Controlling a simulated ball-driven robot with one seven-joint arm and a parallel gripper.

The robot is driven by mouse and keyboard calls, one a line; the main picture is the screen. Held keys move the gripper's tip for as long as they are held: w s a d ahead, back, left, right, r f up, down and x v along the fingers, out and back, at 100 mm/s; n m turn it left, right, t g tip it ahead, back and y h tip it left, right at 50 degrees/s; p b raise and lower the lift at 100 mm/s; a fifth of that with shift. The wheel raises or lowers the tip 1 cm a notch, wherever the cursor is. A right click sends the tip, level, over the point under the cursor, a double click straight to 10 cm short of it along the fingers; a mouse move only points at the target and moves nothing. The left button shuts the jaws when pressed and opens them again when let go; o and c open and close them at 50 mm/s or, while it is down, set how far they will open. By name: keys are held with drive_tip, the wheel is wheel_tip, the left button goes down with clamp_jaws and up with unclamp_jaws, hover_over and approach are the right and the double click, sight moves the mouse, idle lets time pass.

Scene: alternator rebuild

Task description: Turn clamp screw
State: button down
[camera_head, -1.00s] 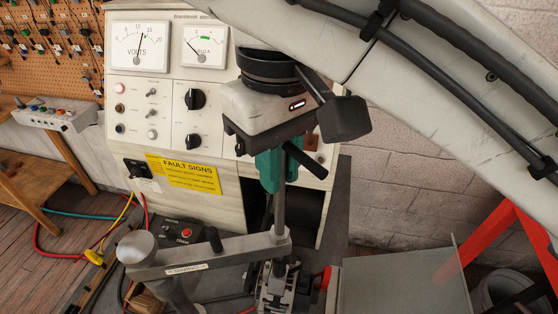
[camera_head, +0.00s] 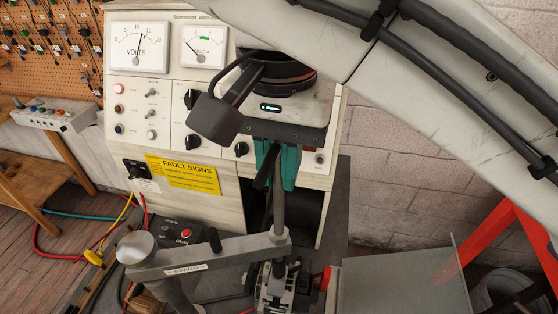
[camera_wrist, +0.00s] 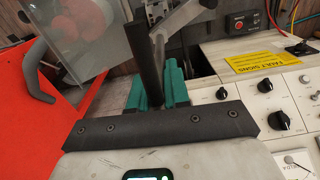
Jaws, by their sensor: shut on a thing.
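The clamp screw (camera_head: 279,214) is a grey upright rod passing through the end of a grey clamp arm (camera_head: 225,255). A dark crossbar (camera_head: 263,170) sits at its top and slants down to the left in the head view. My gripper (camera_head: 277,183) points down with its teal fingers shut on the top of the screw at the crossbar. In the wrist view the crossbar (camera_wrist: 158,65) shows between the teal fingers (camera_wrist: 160,90). The exact contact is hidden. The screw's lower end stands over a metal fixture (camera_head: 275,288).
A test bench panel (camera_head: 165,90) with dials, knobs and a yellow sign (camera_head: 185,175) stands close behind. A clear guard sheet (camera_head: 405,285) and a red frame (camera_head: 490,245) are at the right.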

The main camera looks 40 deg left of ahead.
drive_tip(key=m, duration=0.5)
drive_tip(key=shift+w+m, duration=0.1)
drive_tip(key=shift+m, duration=0.2)
drive_tip(key=shift+r+m, duration=0.1)
drive_tip(key=shift+m, duration=2)
drive_tip(key=c, duration=1.1)
unclamp_jaws()
wheel_tip(320, 180, up, 11)
drive_tip(key=shift+f+b, duration=0.2)
drive_tip(key=shift+b, duration=0.45)
